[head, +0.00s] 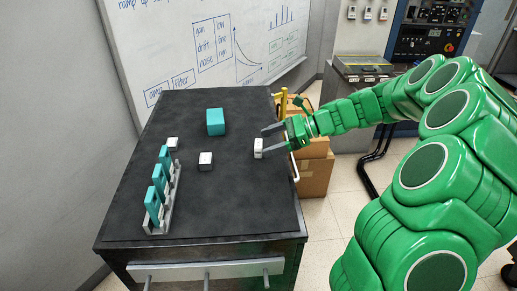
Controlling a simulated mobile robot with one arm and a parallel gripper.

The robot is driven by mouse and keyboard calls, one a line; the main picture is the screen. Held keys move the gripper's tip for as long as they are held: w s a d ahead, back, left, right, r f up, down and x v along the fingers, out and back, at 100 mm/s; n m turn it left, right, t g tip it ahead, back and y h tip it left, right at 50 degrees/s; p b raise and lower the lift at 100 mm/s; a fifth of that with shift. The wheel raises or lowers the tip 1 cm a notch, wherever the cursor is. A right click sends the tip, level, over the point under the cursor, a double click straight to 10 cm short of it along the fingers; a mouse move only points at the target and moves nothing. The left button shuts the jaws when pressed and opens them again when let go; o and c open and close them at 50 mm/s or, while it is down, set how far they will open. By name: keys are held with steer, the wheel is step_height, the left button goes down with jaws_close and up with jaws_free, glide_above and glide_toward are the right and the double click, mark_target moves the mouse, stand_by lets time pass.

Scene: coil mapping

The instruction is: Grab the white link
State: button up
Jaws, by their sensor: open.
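Several small white pieces lie on the black table top (225,205). One white piece (258,148) stands at the right, by the lower finger of my gripper (266,141). A second white piece (205,160) sits near the middle, and a third white piece (173,144) is at the left behind the rack. I cannot tell from this view which one is the link. My green arm reaches in from the right, and my gripper is open with its grey fingers pointing left. I cannot tell whether a finger touches the nearest white piece.
A teal block (216,122) stands at the back of the table. A grey rack (173,205) with teal upright pieces (152,203) stands at the left. The table's front middle is clear. A whiteboard (200,45) stands behind, and cardboard boxes (315,176) are beyond the right edge.

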mark_target(257, 143)
steer(key=shift+w+d+f+m+t, duration=0.15)
steer(key=shift+w+d+f+m, duration=0.15)
steer(key=shift+w, duration=0.2)
steer(key=shift+w+d+f+m+t, duration=0.2)
steer(key=shift+w+d+m, duration=0.1)
steer(key=shift+w+d, duration=0.15)
steer(key=shift+x, duration=1.15)
steer(key=shift+w+x, duration=0.2)
steer(key=shift+x, duration=1.2)
steer(key=shift+w+x, duration=0.2)
steer(key=shift+x, duration=1.15)
steer(key=c, duration=1.1)
steer(key=shift+o, duration=0.2)
steer(key=shift+r, duration=0.15)
